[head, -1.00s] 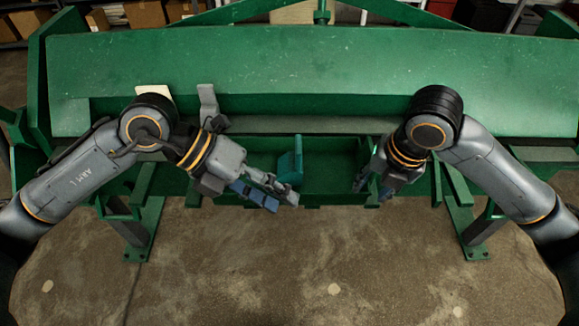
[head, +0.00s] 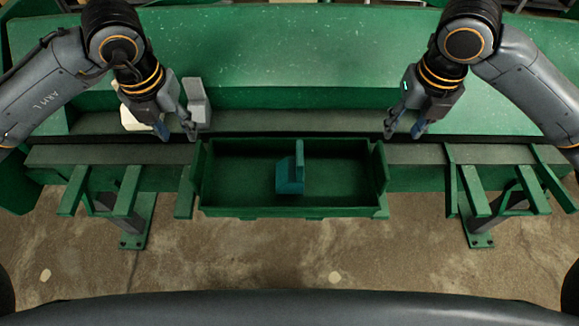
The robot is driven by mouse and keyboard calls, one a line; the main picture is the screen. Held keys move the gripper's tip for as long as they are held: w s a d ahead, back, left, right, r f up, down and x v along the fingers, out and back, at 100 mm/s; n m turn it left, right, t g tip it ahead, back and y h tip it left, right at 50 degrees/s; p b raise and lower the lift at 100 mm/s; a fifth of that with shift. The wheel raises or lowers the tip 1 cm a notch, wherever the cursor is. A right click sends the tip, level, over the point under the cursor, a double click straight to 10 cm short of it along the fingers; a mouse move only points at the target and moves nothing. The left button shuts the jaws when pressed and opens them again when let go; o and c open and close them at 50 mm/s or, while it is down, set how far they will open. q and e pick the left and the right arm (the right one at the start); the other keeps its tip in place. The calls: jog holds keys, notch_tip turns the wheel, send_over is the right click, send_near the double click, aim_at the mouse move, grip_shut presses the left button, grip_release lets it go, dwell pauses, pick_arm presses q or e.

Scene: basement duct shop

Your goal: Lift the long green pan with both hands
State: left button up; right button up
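The long green pan (head: 245,211) sits level at the middle of the green machine's front, with upright green pieces at its left and right ends. A teal block with an upright plate (head: 290,180) is inside it, right of centre. My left gripper (head: 177,134) is above and behind the pan's left end, fingers spread and empty. My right gripper (head: 404,133) is above and behind the right end, fingers apart and empty. Neither gripper touches the pan as far as I can see.
A grey angled piece (head: 197,98) stands beside my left gripper, and a pale block (head: 131,119) is partly hidden behind it. The green machine (head: 290,60) spans the back. Green support brackets stand at left (head: 127,190) and right (head: 473,190). The concrete floor (head: 300,255) in front is clear.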

aim_at(195, 159)
pick_arm(q)
jog(key=f, duration=0.4)
jog(key=w+f, duration=0.1)
jog(key=f, duration=0.8)
jog(key=shift+w+f, duration=0.25)
jog(key=shift+f, duration=0.1)
pick_arm(e)
jog(key=f, duration=0.4)
jog(key=w+f, duration=0.1)
jog(key=f, duration=0.8)
jog(key=shift+w+f, duration=0.25)
jog(key=shift+f, duration=0.1)
pick_arm(q)
jog(key=c, duration=0.8)
pick_arm(e)
jog(key=c, duration=0.8)
pick_arm(q)
grip_shut()
pick_arm(e)
grip_shut()
pick_arm(q)
jog(key=shift+r, duration=0.1)
pick_arm(e)
jog(key=shift+r, duration=0.1)
